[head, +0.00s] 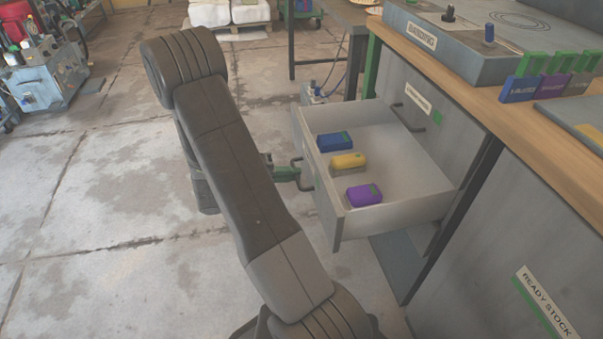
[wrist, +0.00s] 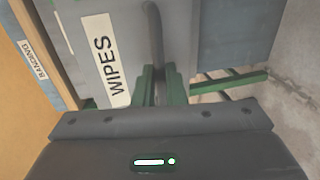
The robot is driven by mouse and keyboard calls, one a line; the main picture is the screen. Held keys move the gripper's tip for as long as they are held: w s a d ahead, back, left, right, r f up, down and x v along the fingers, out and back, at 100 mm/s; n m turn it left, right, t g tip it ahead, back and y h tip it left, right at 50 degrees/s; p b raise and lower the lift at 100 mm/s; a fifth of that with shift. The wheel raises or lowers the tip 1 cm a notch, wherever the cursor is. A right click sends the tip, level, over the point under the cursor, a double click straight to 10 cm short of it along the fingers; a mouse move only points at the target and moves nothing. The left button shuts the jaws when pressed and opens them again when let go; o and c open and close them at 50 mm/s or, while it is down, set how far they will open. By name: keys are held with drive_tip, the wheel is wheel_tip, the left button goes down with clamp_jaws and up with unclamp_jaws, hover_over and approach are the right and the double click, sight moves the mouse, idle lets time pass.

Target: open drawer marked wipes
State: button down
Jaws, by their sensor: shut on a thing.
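The drawer (head: 325,190) is pulled out from the bench, and its inside is in plain view in the head view. A blue, a yellow (head: 348,161) and a purple (head: 364,194) block-like item lie in it. The wrist view shows the drawer front with a label reading WIPES (wrist: 107,60). My gripper (head: 290,174) is at the drawer front, partly hidden by my arm. Its green fingers are shut on the dark bar handle (wrist: 154,40), which stands upright between them in the wrist view.
Another closed front with a handle (head: 405,115) is behind the open drawer. A cabinet marked READY STOCK (head: 545,302) stands at the lower right. The wooden worktop (head: 520,135) carries several tools and a panel marked BANDING.

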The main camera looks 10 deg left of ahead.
drive_tip(key=shift+a, duration=0.2)
drive_tip(key=c, duration=1.5)
unclamp_jaws()
drive_tip(key=p+v, duration=0.3)
drive_tip(key=v, duration=1)
drive_tip(key=shift+a, duration=0.35)
drive_tip(key=shift+s, duration=0.1)
drive_tip(key=b+x, duration=0.3)
drive_tip(key=x, duration=1.1)
